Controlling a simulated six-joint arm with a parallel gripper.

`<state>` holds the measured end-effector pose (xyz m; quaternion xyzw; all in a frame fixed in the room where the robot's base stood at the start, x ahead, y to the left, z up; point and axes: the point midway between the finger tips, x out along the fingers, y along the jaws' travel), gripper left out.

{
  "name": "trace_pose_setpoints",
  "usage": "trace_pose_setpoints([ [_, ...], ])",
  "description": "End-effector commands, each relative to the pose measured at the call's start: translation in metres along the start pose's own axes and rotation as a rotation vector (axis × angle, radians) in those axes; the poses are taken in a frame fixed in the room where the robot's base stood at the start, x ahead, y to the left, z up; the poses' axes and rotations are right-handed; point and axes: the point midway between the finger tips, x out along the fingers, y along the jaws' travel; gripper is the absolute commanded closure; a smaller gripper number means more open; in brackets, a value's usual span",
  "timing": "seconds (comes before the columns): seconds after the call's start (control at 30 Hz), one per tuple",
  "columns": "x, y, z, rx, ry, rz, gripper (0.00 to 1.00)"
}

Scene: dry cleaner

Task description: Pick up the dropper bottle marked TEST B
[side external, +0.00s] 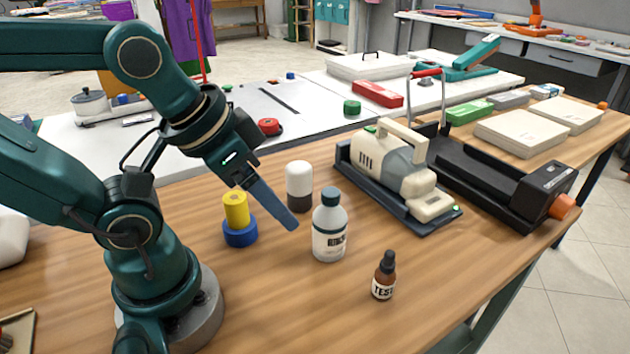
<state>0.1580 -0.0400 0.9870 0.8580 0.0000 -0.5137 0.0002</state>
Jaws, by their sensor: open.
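A small brown dropper bottle (384,276) with a dark cap stands upright near the front edge of the wooden table. Its white label reads "TEST"; any letter after that is not readable from here. My gripper (292,222) is up and to the left of the dropper bottle, apart from it, with its fingers pointing down and right. One blue-grey finger shows clearly and the other is mostly hidden behind it. Nothing shows held in it.
A white and dark cylinder (299,186) and a yellow and blue stack (237,212) stand nearby. A beige machine (390,170) sits behind. Table right of the dropper bottle is clear.

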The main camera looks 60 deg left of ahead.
Motion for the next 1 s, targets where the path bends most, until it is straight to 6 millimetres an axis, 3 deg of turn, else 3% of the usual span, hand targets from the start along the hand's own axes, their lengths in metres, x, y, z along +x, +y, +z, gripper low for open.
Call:
trace_pose_setpoints([
  [0.4,0.0,0.0,0.0,0.0,0.0,0.0,0.34],
  [0.47,0.0,0.0,0.0,0.0,0.0,0.0,0.45],
  [0.77,0.0,0.0,0.0,0.005,0.0,0.0,0.45],
  [0.9,-0.002,-0.005,0.006,0.095,-0.033,-0.021,0.45],
  [1.0,-0.012,-0.018,-0.002,0.221,-0.056,-0.077,0.45],
])
